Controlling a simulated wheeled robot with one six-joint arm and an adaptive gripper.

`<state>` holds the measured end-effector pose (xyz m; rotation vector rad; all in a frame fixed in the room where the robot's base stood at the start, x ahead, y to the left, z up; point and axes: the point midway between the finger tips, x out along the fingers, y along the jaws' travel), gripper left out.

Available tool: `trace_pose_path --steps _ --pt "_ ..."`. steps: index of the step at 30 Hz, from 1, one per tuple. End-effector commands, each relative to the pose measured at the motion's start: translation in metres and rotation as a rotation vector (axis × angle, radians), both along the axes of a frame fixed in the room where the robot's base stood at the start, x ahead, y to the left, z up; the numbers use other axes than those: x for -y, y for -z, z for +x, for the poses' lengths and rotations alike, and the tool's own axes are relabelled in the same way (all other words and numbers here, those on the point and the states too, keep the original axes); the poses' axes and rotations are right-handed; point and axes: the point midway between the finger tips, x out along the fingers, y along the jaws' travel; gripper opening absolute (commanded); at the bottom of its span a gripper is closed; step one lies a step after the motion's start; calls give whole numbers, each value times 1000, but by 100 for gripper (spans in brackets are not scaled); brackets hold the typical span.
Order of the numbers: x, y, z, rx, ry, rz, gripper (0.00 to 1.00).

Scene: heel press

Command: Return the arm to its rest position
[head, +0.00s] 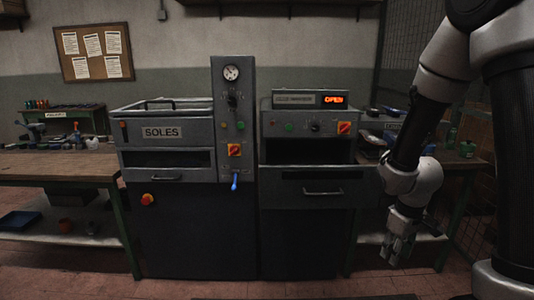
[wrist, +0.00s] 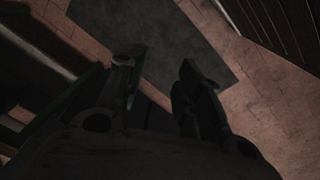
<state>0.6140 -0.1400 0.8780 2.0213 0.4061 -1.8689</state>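My arm hangs down at the right of the head view, bent, with my gripper (head: 398,248) low and pointing at the floor. It is in front of the right-hand bench, apart from the machines. In the wrist view my gripper (wrist: 158,85) shows two dark fingers with a clear gap between the tips. Nothing is between them; floor tiles and a dark mat (wrist: 165,45) lie below.
A grey machine labelled SOLES (head: 162,133) with a blue-handled lever (head: 235,181) stands at centre left. Beside it, a machine with a lit OPEN display (head: 334,99) has a drawer handle. Workbenches stand at left (head: 60,165) and right (head: 462,166). The front floor is clear.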

Motion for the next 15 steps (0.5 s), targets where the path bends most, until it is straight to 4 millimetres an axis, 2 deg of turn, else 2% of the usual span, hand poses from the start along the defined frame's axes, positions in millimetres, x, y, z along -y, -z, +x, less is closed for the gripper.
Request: trace_pose_path --steps 1,3,9,12,15 --pt "3 -26 -15 -21 76 -2 35" --pt "7 -57 -40 -61 185 -3 35" --pt "8 -136 -107 -89 398 20 35" --pt "7 -169 -131 -42 439 48 35" --pt "6 -196 -142 58 446 83 35"
